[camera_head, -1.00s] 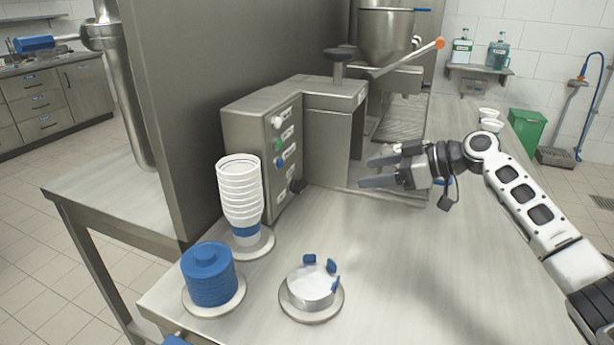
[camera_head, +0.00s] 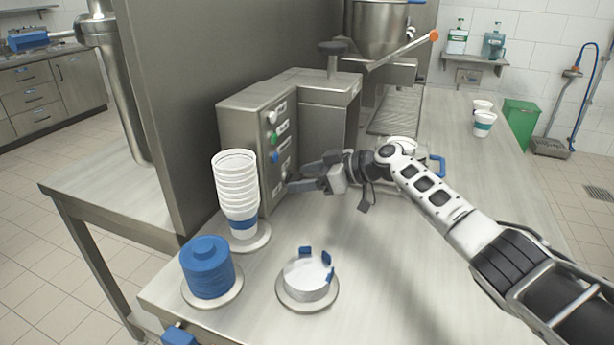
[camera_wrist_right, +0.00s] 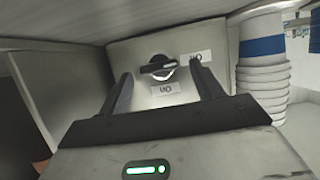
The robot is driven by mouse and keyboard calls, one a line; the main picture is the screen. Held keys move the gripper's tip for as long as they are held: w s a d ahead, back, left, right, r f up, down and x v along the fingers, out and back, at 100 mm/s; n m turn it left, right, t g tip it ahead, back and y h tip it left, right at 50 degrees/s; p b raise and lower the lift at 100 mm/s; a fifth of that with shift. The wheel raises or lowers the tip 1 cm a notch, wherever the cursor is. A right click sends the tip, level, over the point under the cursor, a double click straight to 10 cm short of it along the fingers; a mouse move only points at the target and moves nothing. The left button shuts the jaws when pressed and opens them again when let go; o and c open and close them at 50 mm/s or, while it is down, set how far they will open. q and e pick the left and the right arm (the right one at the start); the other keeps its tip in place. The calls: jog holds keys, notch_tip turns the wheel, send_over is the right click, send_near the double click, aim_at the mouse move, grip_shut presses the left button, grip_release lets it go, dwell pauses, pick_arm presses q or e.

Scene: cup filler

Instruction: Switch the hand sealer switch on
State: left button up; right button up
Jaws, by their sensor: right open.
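The hand sealer (camera_head: 240,125) is a grey metal box with a column of controls on its side. Its switch, a black rotary knob (camera_wrist_right: 158,67) on a light round base, shows in the right wrist view with its bar nearly level. Two small labels sit beside it. My right gripper (camera_head: 293,183) is open and empty at the lower end of the control panel. In the wrist view its two fingers (camera_wrist_right: 162,88) stand either side of the knob, apparently short of it. In the head view the gripper largely hides the knob. My left gripper is not in view.
A stack of white cups (camera_head: 236,185) stands close by the panel. Blue lids (camera_head: 207,265) and a round metal holder (camera_head: 308,283) with blue tabs are in front. A lever with an orange tip (camera_head: 434,36) is behind. The table at right is mostly clear.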

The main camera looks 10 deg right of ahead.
jog(key=c, duration=1)
jog(key=shift+w+f+m+b, duration=0.1)
jog(key=shift+f+m+b, duration=0.15)
jog(key=shift+b, duration=0.95)
jog(key=m+b, duration=0.1)
jog(key=b, duration=0.1)
jog(key=shift+w+d+f+g+y+b, duration=0.1)
jog(key=shift+g+y+b, duration=0.2)
jog(key=shift+g+b, duration=0.1)
jog(key=m+b, duration=0.1)
jog(key=b, duration=0.1)
jog(key=shift+g+b, duration=0.3)
jog(key=m+y+b, duration=0.1)
jog(key=b, duration=0.2)
jog(key=shift+w+d+g, duration=0.1)
jog(key=shift+w+g, duration=0.05)
jog(key=shift+g, duration=0.25)
jog(key=m+b, duration=0.1)
jog(key=b, duration=0.2)
jog(key=shift+y, duration=0.4)
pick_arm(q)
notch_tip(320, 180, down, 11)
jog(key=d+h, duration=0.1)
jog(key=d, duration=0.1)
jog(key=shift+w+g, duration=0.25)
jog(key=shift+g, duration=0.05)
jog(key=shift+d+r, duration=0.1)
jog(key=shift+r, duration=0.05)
